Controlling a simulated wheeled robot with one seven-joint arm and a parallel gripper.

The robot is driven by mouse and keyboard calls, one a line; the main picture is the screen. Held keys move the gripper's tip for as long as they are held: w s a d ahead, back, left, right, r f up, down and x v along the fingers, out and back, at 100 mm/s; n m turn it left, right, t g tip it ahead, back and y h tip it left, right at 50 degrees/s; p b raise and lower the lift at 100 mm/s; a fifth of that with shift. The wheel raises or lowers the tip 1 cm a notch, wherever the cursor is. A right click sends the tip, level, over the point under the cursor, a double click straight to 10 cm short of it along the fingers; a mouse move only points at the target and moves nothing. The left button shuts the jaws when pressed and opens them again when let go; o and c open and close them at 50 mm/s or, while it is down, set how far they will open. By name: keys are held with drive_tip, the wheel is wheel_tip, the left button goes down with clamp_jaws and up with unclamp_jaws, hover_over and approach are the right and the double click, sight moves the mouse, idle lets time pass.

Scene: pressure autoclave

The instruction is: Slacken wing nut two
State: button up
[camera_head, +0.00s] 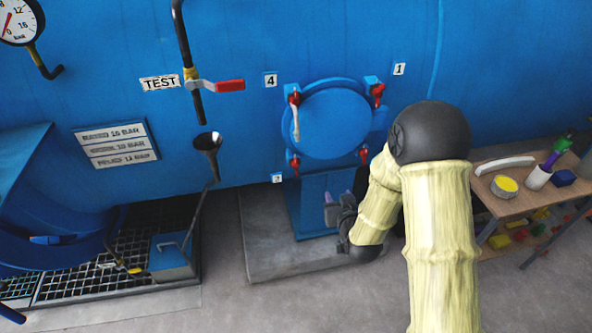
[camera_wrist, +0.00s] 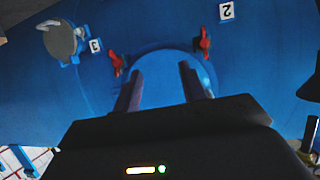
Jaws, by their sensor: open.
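Wing nut two is red and shows in the wrist view (camera_wrist: 204,41) beside the label 2 (camera_wrist: 226,10). In the head view it is the lower-left red nut (camera_head: 294,162) of the round blue door (camera_head: 335,120). My gripper (camera_head: 330,206) is open and empty, low in front of the door in the head view. In the wrist view my gripper (camera_wrist: 160,74) has its two purple fingers apart over the door face. Wing nut two lies just beyond the right fingertip, not between the fingers. The contact distance is unclear.
Another red wing nut (camera_wrist: 116,63) sits by label 3 (camera_wrist: 95,46). Two upper red nuts (camera_head: 294,98) (camera_head: 377,92) flank the door. A pale handle (camera_head: 296,124) hangs at its left. A side table (camera_head: 515,185) with items stands right; a grating (camera_head: 110,245) lies left.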

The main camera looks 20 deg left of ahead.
drive_tip(key=s+a+f+n+t+y+b, duration=0.1)
drive_tip(key=s+a+f+t+y, duration=0.1)
drive_tip(key=a, duration=0.5)
drive_tip(key=shift+s+a+f+t+y, duration=0.15)
drive_tip(key=shift+s+f+t+y, duration=0.25)
drive_tip(key=shift+s+f+y, duration=0.45)
drive_tip(key=shift+w, duration=0.15)
drive_tip(key=p, duration=0.3)
approach(296, 167)
drive_tip(key=x, duration=1)
drive_tip(key=shift+w+f, duration=0.1)
clamp_jaws()
